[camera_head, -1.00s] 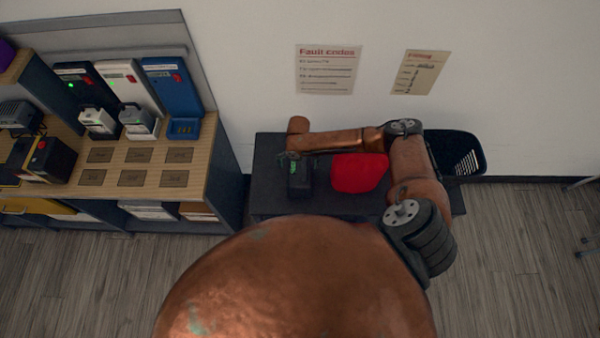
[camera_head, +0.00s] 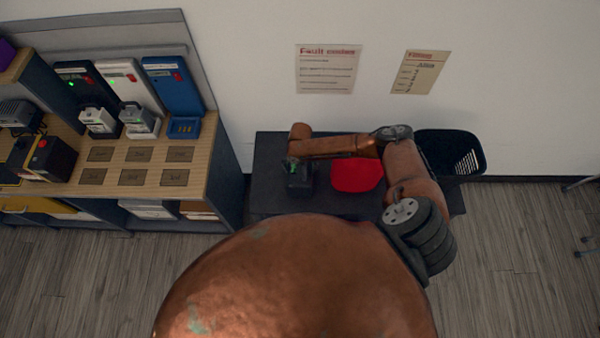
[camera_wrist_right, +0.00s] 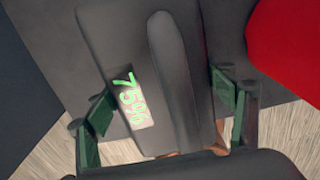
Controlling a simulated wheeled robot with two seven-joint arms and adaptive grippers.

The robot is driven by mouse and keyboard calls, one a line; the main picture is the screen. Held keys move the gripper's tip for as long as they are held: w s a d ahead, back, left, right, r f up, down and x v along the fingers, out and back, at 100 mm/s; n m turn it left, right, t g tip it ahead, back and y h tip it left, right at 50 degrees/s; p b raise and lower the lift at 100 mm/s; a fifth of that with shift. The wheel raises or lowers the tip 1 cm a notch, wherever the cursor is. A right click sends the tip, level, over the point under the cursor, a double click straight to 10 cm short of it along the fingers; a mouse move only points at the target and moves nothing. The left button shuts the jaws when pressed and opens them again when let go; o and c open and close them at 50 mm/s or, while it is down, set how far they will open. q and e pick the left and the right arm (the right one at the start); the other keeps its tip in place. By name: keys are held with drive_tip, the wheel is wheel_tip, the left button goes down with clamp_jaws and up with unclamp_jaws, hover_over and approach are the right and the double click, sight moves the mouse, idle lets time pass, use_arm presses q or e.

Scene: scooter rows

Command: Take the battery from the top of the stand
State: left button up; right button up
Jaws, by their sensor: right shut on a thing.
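The battery (camera_head: 300,184) is a dark block with a raised bar-like handle, at the left part of the dark stand's top (camera_head: 268,195). In the right wrist view the battery (camera_wrist_right: 182,85) fills the middle, with a lit label reading 75%. My right gripper (camera_head: 292,166) reaches it from above. In the wrist view its green-padded fingers (camera_wrist_right: 168,115) stand on both sides of the battery, and it is shut on it. Whether the battery's underside touches the stand cannot be told. My left gripper is not in view.
A red rounded object (camera_head: 357,175) lies on the stand just right of the battery. A black basket (camera_head: 452,150) is at the stand's right. A wooden-topped workbench (camera_head: 215,165) with chargers (camera_head: 172,85) and batteries stands at the left. Grey floor lies around them.

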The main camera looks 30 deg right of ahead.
drive_tip(key=c, duration=1.4)
drive_tip(key=shift+w+r, duration=0.15)
drive_tip(key=shift+c, duration=0.4)
drive_tip(key=shift+r, duration=0.1)
